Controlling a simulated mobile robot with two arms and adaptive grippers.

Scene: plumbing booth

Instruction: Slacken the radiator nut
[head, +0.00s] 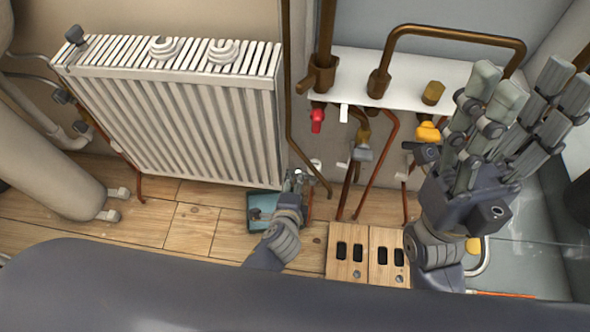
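The white radiator (175,110) stands at the left, with its lower right corner near small grey metal fittings (297,180). The radiator nut cannot be made out clearly among them. My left gripper (292,190) reaches down from the front to these fittings at the radiator's lower right. Its fingers are small and partly hidden by its own wrist, so I cannot tell if they are touching or closed on anything. My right gripper (520,95) is raised at the right, in front of the pipework, with its fingers spread upward and nothing visible between them.
A teal tray (258,221) lies on the wooden floor beside my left wrist. Copper pipes (455,37), a white manifold board (410,98) and a red valve handle (317,120) are at the back. A slotted wooden block (346,254) stands in front. Floor left of the tray is clear.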

